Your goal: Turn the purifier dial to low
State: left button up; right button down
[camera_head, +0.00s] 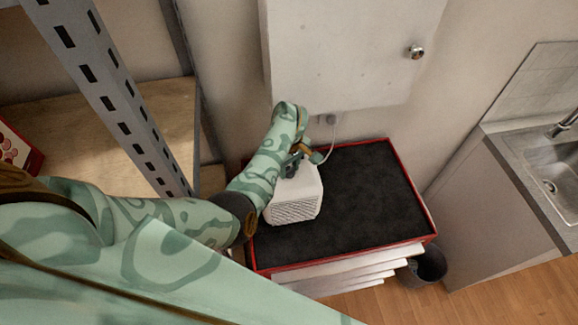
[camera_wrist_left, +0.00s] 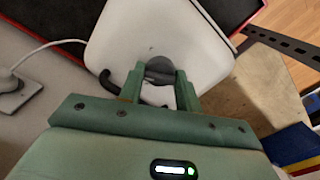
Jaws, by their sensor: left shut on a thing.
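The white purifier (camera_head: 294,196), a box with a grille on its front, stands on the black top of a red-edged cabinet. In the left wrist view its white face (camera_wrist_left: 158,30) fills the upper middle. The grey round dial (camera_wrist_left: 160,65) shows on it between the fingertips. My left gripper (camera_head: 293,165) is at the far upper side of the purifier. In the left wrist view the gripper (camera_wrist_left: 160,82) is shut on the dial, one finger on each side. The dial's setting marks cannot be read. My right gripper is not in view.
The black cabinet top (camera_head: 355,200) is clear to the right of the purifier. A white wall box (camera_head: 345,55) hangs above, and a metal rack post (camera_head: 110,85) stands at left. A white cord (camera_wrist_left: 45,45) runs to a wall plug (camera_wrist_left: 18,95).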

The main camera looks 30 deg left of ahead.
aim_at(289, 169)
pick_arm(q)
jog(key=o, duration=1)
jog(key=shift+r, duration=0.1)
notch_tip(289, 169, up, 12)
jog(key=shift+f, duration=0.2)
